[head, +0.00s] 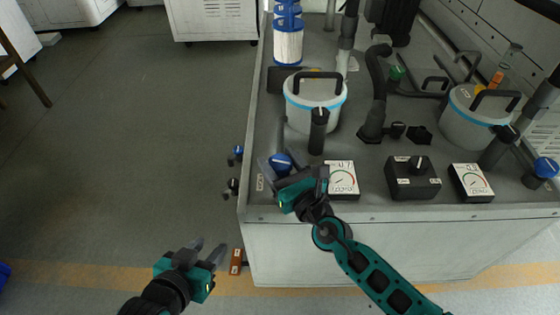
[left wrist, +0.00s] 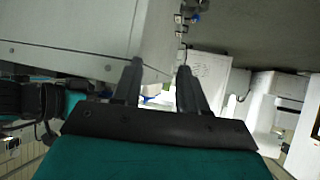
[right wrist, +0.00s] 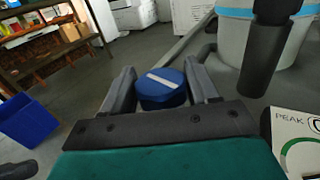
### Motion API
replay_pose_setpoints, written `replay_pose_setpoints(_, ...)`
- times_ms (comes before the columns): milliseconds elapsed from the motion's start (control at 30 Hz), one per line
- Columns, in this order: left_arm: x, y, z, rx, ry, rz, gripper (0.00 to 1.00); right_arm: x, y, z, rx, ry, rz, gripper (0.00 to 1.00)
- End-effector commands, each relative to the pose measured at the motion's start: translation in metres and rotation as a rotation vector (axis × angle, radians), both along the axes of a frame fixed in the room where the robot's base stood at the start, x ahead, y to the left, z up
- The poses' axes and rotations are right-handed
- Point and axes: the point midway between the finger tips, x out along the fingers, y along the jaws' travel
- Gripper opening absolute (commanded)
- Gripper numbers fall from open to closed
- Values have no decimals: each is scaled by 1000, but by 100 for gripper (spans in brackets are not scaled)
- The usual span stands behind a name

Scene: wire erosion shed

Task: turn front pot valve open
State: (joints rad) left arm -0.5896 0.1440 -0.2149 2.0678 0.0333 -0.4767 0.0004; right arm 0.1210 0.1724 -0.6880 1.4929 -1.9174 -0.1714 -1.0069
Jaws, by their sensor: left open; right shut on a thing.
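The front pot valve is a round blue knob (head: 280,162) with a white stripe on top, at the front left corner of the bench top. My right gripper (head: 274,170) is shut on this knob. In the right wrist view the knob (right wrist: 160,88) sits between the two fingers, its white stripe running slantwise. The knob's lower part is hidden by the gripper. My left gripper (head: 208,250) is open and empty, low in front of the bench's left front corner. In the left wrist view its fingers (left wrist: 156,88) stand apart with nothing between them.
A white pot (head: 314,105) with a dark handle and a black post (head: 318,135) stand just behind the knob. A gauge (head: 342,180) is right of it, then a black dial box (head: 412,180). Another blue knob (head: 545,168) is far right. Floor left of the bench is clear.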

Motion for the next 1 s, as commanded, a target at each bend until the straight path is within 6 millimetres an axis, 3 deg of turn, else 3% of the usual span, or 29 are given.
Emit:
replay_pose_setpoints(233, 0, 0, 0, 1, 0, -1, 43, 0, 0, 0, 0, 0, 0, 29)
replay_pose_setpoints(367, 0, 1, -6, 3, -1, -4, 43, 1, -1, -3, -2, -3, 19, 29)
replay_pose_setpoints(700, -3, -1, -54, 7, 25, -17, 43, 1, -1, -6, -2, -5, 220, 29)
replay_pose_setpoints(1000, 3, -13, -43, -22, 11, -25, 43, 0, -1, -1, -2, 0, 287, 29)
